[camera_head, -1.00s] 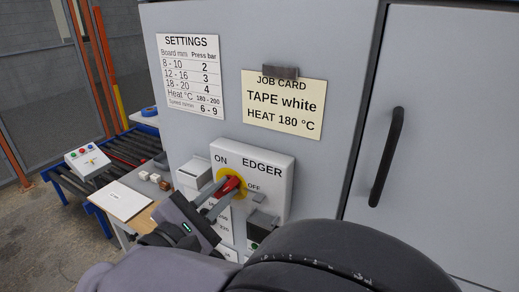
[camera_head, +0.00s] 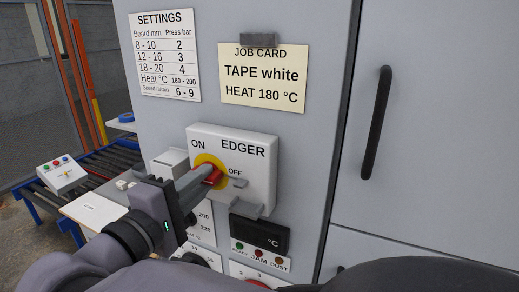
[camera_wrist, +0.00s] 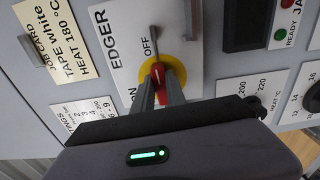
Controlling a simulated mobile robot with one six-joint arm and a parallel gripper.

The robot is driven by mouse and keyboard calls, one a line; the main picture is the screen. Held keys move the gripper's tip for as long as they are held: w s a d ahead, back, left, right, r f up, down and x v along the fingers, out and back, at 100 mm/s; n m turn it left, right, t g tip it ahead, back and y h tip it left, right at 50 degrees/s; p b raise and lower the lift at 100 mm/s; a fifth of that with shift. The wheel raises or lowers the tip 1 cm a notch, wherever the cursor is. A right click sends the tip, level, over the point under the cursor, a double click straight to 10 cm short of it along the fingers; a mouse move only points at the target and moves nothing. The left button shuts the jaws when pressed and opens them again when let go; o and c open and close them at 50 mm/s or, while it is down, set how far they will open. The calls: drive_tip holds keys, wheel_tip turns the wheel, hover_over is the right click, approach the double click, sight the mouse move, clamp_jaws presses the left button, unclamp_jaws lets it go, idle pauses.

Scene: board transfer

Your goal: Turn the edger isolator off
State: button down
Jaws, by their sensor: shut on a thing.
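The edger isolator is a white box (camera_head: 232,150) on the grey cabinet, marked ON at upper left and OFF at right. It has a yellow disc (camera_head: 206,161) with a red handle (camera_head: 214,177). My gripper (camera_head: 204,181) reaches in from the lower left, its fingers shut on the red handle. In the wrist view, the fingers (camera_wrist: 158,92) lie on both sides of the red handle (camera_wrist: 158,72), whose far end points roughly toward the OFF mark (camera_wrist: 147,47). The fingers partly hide the handle and disc, so its exact angle is hard to tell.
A grey hasp (camera_head: 240,208) sits under the box, above a dark °C display (camera_head: 259,234) with indicator lamps. A job card (camera_head: 264,76) and settings sheet (camera_head: 165,55) are above. A black door handle (camera_head: 377,122) stands out at right. A roller conveyor (camera_head: 110,158) is at far left.

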drive_tip(key=shift+m+b, duration=0.3)
drive_tip(key=shift+m, duration=0.1)
drive_tip(key=c, duration=1.4)
unclamp_jaws()
drive_tip(key=shift+o, duration=0.2)
